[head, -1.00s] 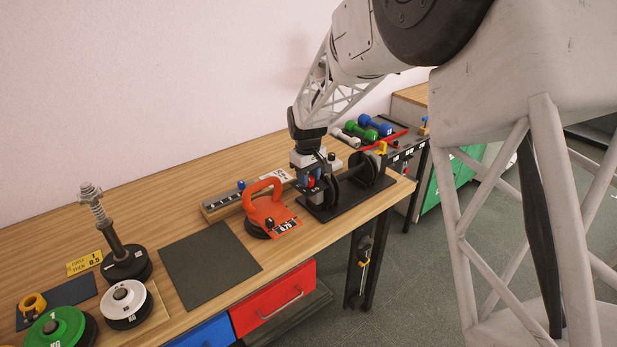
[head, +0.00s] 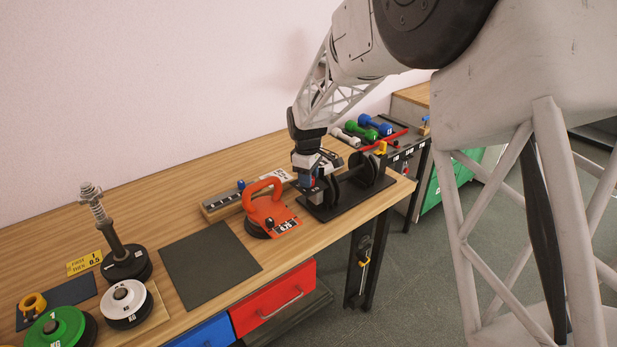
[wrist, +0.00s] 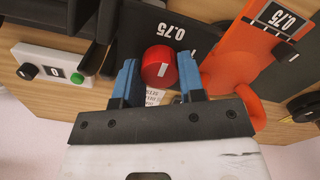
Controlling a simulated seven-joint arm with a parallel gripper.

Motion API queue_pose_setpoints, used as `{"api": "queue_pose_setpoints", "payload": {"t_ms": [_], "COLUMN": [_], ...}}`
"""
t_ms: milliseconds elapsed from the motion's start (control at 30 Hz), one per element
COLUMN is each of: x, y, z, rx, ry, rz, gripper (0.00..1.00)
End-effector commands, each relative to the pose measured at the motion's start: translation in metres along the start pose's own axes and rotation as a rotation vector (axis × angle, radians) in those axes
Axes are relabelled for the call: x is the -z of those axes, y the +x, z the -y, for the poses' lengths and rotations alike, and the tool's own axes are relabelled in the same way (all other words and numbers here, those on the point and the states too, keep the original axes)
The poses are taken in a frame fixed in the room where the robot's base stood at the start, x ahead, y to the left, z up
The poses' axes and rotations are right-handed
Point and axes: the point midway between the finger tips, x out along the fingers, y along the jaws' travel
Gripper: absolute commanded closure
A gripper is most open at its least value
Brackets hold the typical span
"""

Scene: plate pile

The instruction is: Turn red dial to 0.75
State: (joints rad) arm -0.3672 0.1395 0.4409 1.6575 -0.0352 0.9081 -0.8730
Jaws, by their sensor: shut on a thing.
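The red dial (wrist: 160,66) is a round knob in the wrist view, beside a black plate (wrist: 192,28) with a white "0.75" marking. My gripper (wrist: 158,76) has its blue fingertips on either side of the dial and is shut on it. In the head view my gripper (head: 308,184) points down at the left end of a black stand (head: 345,207) on the bench. The dial is mostly hidden by the fingers there. I cannot make out a pointer on the dial.
An orange handled piece (head: 266,207) labelled 0.75 stands close left of my gripper. A dark mat (head: 210,262) lies bare further left.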

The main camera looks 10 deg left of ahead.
Motion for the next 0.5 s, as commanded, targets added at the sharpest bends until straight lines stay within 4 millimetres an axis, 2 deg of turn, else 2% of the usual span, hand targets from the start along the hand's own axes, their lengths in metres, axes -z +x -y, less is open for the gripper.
{"api": "queue_pose_setpoints", "payload": {"t_ms": [133,167,300,500], "x": [0.0002,0.0002,0.0002,0.0001], "y": [-0.0005,-0.0006,-0.0005,-0.0004], "z": [-0.0001,-0.0001,-0.0001,-0.0001], "rx": [-0.001,-0.001,-0.001,0.000], "ry": [0.000,0.000,0.001,0.001], "rz": [-0.001,-0.001,0.000,0.000], "gripper": [0.87,0.59,0.38,0.38]}}
